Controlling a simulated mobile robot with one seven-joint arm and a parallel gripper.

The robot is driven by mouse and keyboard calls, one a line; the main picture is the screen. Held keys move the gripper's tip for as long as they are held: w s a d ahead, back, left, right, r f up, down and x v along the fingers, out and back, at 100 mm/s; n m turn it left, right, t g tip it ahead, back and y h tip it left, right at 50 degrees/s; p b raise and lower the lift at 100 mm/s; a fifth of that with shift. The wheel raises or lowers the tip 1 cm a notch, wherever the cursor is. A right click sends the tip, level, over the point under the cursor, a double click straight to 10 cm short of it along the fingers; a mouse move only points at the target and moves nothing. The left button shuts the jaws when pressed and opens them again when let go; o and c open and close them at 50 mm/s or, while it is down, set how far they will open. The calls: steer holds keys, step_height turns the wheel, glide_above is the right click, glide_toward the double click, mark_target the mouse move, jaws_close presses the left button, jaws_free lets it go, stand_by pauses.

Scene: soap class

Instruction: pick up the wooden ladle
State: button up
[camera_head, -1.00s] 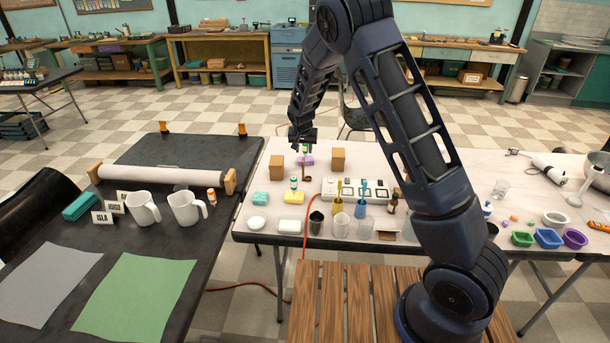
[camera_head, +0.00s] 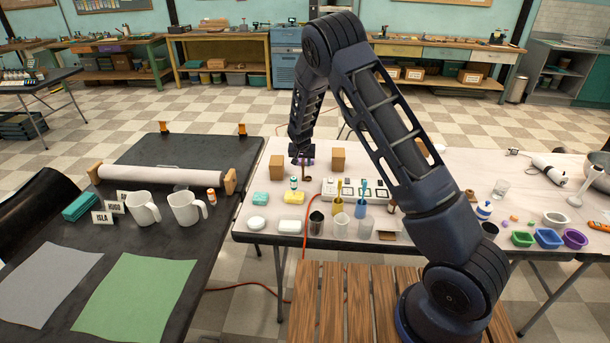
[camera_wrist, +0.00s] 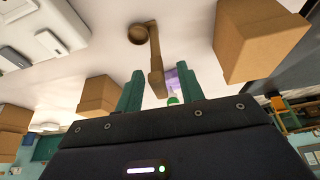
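The wooden ladle (camera_wrist: 154,48) shows in the wrist view on the pale tabletop, its round bowl beyond my fingers and its handle pointing back toward my gripper. My gripper (camera_wrist: 160,72) is open, with one green finger on each side of the handle's end. I cannot tell how far above the handle the fingers are.

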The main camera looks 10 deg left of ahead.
steer(key=shift+x, duration=0.8)
jaws_close()
